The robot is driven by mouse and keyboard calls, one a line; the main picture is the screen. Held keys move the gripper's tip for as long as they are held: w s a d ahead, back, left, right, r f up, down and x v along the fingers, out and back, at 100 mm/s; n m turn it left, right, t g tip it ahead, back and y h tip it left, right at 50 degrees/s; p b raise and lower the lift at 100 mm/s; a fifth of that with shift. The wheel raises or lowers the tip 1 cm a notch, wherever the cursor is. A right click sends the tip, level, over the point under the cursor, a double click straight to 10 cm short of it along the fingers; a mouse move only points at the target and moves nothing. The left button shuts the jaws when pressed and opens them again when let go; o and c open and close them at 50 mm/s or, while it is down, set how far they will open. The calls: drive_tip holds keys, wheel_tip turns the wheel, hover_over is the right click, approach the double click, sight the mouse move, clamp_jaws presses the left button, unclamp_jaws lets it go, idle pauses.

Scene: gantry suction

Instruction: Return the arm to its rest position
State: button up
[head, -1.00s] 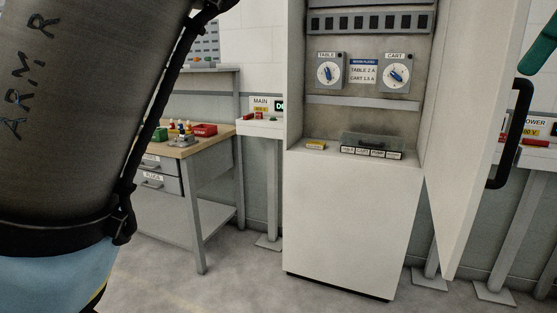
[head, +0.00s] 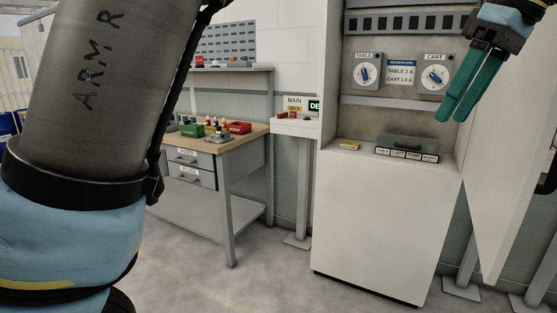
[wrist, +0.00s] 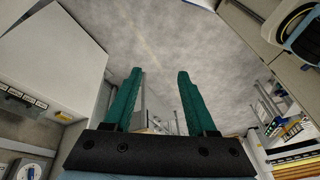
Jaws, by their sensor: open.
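My gripper (head: 461,114) shows at the upper right of the head view, its two teal fingers pointing down and to the left. It appears in front of the open cabinet, near the CART dial (head: 436,73) in the picture. In the wrist view the two fingers (wrist: 158,84) stand apart with nothing between them. My gripper is open and empty. My large grey and blue arm link fills the left of the head view.
The white cabinet (head: 380,225) stands open, its door (head: 502,190) swung out at right. A clear-lidded box (head: 408,147) sits on its ledge. A workbench (head: 245,141) with a red bin (head: 240,127) and small parts stands left. Bare floor (head: 260,285) lies in front.

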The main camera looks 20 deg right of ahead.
drive_tip(key=w+a+f+m+g, duration=0.1)
drive_tip(key=w+a+f, duration=0.7)
drive_tip(key=w+a, duration=0.25)
drive_tip(key=w+a+f+m+g, duration=0.1)
drive_tip(key=w+a+f+m, duration=0.1)
drive_tip(key=w+a+f, duration=0.85)
drive_tip(key=a+f+h, duration=0.1)
drive_tip(key=a+f, duration=0.4)
drive_tip(key=a, duration=0.7)
drive_tip(key=a+f+h, duration=0.1)
drive_tip(key=a+f, duration=0.3)
drive_tip(key=a, duration=0.7)
drive_tip(key=shift+a+f, duration=0.35)
drive_tip(key=shift+a, duration=0.05)
drive_tip(key=shift+s, duration=0.1)
